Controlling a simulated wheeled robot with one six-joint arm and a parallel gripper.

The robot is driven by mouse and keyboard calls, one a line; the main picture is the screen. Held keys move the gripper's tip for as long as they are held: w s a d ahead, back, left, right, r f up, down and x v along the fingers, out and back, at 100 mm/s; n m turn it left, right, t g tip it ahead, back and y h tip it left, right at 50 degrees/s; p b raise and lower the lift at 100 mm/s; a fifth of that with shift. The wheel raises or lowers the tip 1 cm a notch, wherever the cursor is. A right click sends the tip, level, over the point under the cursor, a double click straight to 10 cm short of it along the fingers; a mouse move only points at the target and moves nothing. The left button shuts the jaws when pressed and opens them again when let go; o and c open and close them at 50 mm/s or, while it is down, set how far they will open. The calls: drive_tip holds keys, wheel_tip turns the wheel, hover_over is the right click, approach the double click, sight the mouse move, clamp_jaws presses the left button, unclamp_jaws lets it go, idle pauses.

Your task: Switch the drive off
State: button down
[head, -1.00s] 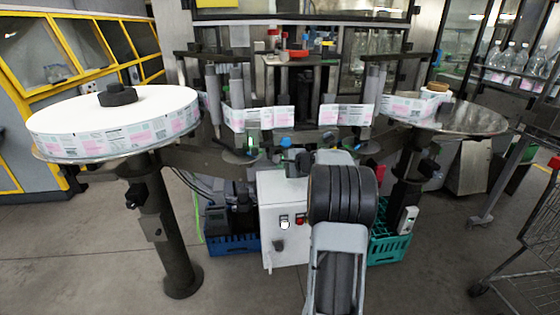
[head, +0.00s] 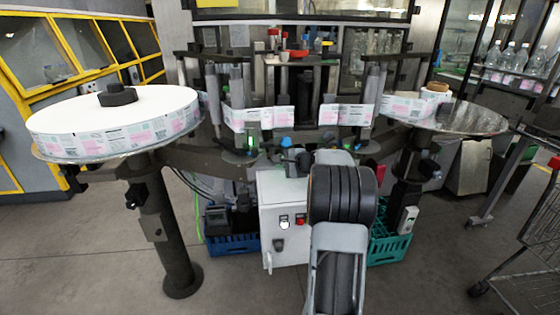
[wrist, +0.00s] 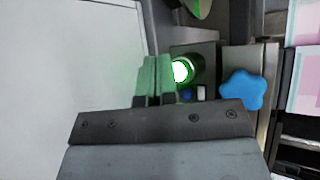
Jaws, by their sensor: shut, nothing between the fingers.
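A white control box (head: 287,245) stands below the machine. Small blue and white parts sit under that light. In the head view my gripper is hidden behind my arm. A green light (head: 250,143) also shows on the machine there.
A blue star-shaped knob (wrist: 242,90) is right of the green light. A large label reel (head: 115,110) is at the left, with its web running across the machine. A blue crate (head: 232,244) and a green crate (head: 388,245) flank the control box. A cart (head: 540,220) stands right.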

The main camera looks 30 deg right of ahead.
drive_tip(key=shift+w+d, duration=0.1)
drive_tip(key=shift+w, duration=0.05)
drive_tip(key=shift+w, duration=0.2)
drive_tip(key=shift+w+d, duration=0.25)
drive_tip(key=shift+w, duration=0.15)
idle(1.0)
drive_tip(key=shift+s, duration=0.15)
drive_tip(key=shift+s+a+b, duration=0.35)
drive_tip(key=shift+s+b, duration=0.3)
drive_tip(key=shift+b, duration=0.05)
drive_tip(key=shift+s+a+f+b, duration=0.1)
drive_tip(key=shift+s+a+b, duration=0.15)
drive_tip(key=shift+s+b, duration=0.25)
drive_tip(key=shift+s+a+f+b, duration=0.1)
drive_tip(key=shift+s+a+b, duration=0.15)
drive_tip(key=shift+s+b, duration=0.2)
drive_tip(key=shift+s+a+r+b, duration=0.1)
drive_tip(key=shift+s+a+b, duration=0.25)
drive_tip(key=shift+s, duration=0.3)
drive_tip(key=shift+s+a+r+b, duration=0.1)
drive_tip(key=shift+s+a+b, duration=0.2)
drive_tip(key=shift+s, duration=0.35)
